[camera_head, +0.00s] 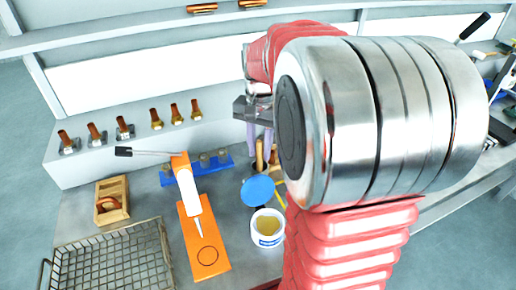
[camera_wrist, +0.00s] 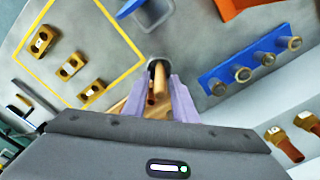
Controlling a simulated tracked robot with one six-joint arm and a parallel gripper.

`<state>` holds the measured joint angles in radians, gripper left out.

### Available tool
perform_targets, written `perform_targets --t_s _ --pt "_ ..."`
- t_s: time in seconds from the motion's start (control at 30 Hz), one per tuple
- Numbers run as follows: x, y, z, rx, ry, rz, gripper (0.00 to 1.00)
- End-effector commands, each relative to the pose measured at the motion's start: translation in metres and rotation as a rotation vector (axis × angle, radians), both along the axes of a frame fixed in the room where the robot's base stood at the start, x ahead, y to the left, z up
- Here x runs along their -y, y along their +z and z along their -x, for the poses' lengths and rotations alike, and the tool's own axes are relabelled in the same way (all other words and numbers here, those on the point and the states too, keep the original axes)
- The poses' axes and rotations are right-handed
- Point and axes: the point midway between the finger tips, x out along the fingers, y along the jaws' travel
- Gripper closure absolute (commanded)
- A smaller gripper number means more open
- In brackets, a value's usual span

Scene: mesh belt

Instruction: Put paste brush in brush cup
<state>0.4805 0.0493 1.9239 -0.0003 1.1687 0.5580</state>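My gripper (camera_head: 259,146) points down over the bench, with two lavender fingers. In the wrist view, my gripper (camera_wrist: 159,82) has its fingers apart, with wooden and brown handle-like pieces (camera_wrist: 153,101) between and beside them. One of these pieces may be the paste brush, but I cannot tell which, nor whether the fingers grip it. A dark round rim (camera_wrist: 157,63), perhaps the brush cup, shows just beyond the fingertips. In the head view, wooden pieces (camera_head: 260,158) stand directly below the fingers. The cup there is mostly hidden by my arm and these pieces.
A white tub (camera_head: 267,241) of yellow paste stands at the front, with a blue disc (camera_head: 257,191) behind it. A blue rack (camera_head: 216,168), an orange board (camera_head: 207,259), a wooden box (camera_head: 112,187) and a wire basket (camera_head: 108,263) are to the left.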

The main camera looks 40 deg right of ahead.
Motion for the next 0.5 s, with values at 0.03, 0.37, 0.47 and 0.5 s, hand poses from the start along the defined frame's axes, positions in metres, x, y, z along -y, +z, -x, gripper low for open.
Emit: perform_targets --t_s 0.03,0.37,0.47,0.5 --pt "0.0000 0.0001 0.0000 0.000 0.000 0.000 0.71" --pt "0.0001 0.0001 0.0000 0.000 0.000 0.000 0.64" --pt "0.0001 0.0001 0.0000 0.000 0.000 0.000 0.64" --pt "0.0001 0.0001 0.0000 0.000 0.000 0.000 0.64"
